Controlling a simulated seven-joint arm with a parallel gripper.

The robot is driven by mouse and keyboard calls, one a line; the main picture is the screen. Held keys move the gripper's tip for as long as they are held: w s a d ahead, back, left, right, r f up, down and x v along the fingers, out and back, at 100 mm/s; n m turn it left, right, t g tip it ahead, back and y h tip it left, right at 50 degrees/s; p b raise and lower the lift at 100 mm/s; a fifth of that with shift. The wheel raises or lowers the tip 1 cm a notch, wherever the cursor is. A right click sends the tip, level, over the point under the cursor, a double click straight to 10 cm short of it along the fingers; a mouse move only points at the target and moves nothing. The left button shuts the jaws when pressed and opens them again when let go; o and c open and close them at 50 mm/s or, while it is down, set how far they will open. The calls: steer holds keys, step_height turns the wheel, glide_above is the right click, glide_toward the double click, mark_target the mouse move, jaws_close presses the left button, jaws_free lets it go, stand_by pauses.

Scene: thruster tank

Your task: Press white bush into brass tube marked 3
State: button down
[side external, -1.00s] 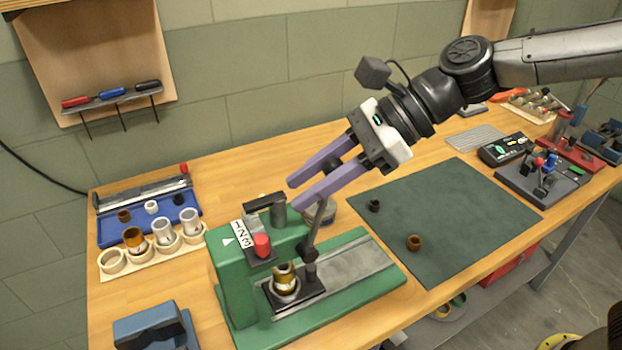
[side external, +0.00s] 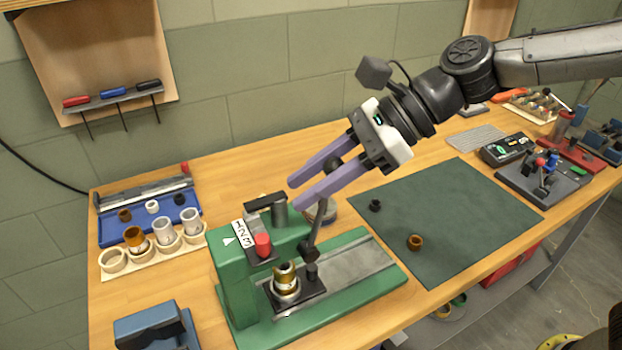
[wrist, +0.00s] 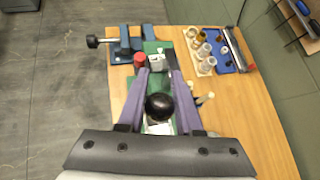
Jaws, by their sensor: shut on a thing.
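My gripper (side external: 312,190) is shut on the black ball knob (wrist: 160,106) of the press lever (side external: 315,228). The green press (side external: 235,275) stands at the front of the bench. A brass tube (side external: 285,280) stands upright on the press's dark plate; I cannot read a number on it, and what sits in its mouth is unclear. A white bush (side external: 151,207) lies in the blue tray (side external: 110,232) at the left. Another brass-coloured tube (side external: 134,239) stands in the wooden rack (side external: 160,256), beside grey-white tubes (side external: 190,220).
A blue vise (side external: 150,328) sits at the front left, near the press. A brown bush (side external: 414,242) and a black bush (side external: 375,205) are on the dark green mat (side external: 460,215). A black device (side external: 505,150) and a small stand (side external: 540,182) lie further right. Most of the mat is clear.

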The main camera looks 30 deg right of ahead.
steer(key=shift+s+f, duration=0.2)
steer(key=shift+f, duration=0.4)
steer(key=c, duration=0.6)
jaws_free()
steer(key=shift+r, duration=0.15)
steer(key=shift+w+r, duration=0.1)
steer(key=v, duration=1.3)
steer(key=shift+d+r, duration=0.3)
